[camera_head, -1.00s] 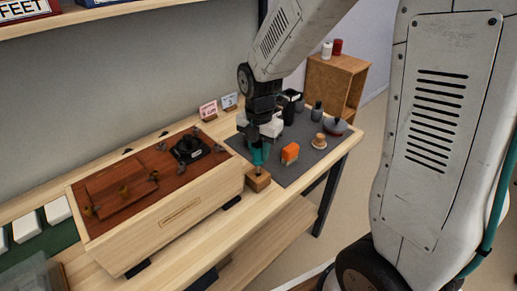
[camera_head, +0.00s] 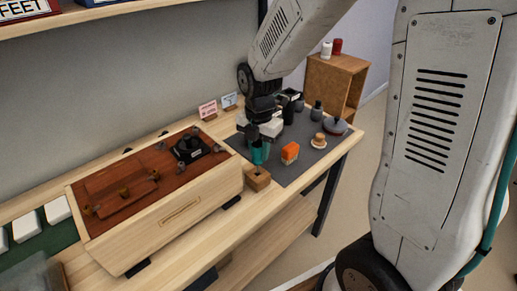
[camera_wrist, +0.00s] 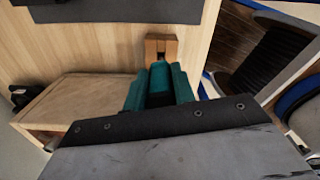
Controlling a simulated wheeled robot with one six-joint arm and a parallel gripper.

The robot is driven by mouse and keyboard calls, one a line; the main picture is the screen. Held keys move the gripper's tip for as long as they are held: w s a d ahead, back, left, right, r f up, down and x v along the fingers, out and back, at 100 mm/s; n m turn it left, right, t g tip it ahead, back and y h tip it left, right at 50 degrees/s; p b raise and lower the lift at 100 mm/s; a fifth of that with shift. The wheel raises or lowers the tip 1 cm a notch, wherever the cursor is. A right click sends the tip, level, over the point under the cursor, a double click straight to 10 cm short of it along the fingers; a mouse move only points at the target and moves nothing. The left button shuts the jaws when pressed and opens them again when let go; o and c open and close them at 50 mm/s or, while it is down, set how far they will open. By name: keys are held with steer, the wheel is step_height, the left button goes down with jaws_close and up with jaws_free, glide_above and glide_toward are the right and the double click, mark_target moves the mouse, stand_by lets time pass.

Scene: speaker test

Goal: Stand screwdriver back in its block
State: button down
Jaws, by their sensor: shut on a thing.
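My gripper (camera_head: 260,155) is shut on the screwdriver, just behind and above the wooden block in the head view. In the wrist view the screwdriver's teal handle (camera_wrist: 160,78) sits between teal finger pads. Its shaft is not clearly visible in either view. The small wooden block (camera_head: 257,180) stands on the bench between the crate and the grey mat. A dark hole shows in its top, with no shaft seen in it in the head view. In the wrist view the block (camera_wrist: 169,42) lies just beyond the handle.
A large wooden crate (camera_head: 190,214) with a brown top stands left of the block. On the grey mat (camera_head: 290,173) are an orange object (camera_head: 290,152), a small round wooden item (camera_head: 318,140) and several dark containers. Bare bench lies in front of the block.

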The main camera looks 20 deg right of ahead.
mark_target(260, 141)
steer(key=shift+f, duration=2.1)
stand_by(1.9)
steer(key=c, duration=1.1)
jaws_free()
step_height(260, 141, up, 8)
steer(key=shift+f, duration=0.1)
steer(key=shift+s+m, duration=0.15)
steer(key=shift+m, duration=0.65)
steer(key=s+r+m, duration=0.4)
steer(key=s+m, duration=0.3)
steer(key=s+d+r+m+t, duration=0.1)
steer(key=s+r+m, duration=0.3)
steer(key=s+m, duration=0.3)
steer(key=s+d+r+m, duration=0.1)
steer(key=s+r+m, duration=0.3)
steer(key=s+m, duration=0.4)
steer(key=shift+s+d+r+m, duration=0.1)
steer(key=shift+d+r+m, duration=0.05)
steer(key=shift+r+m, duration=0.3)
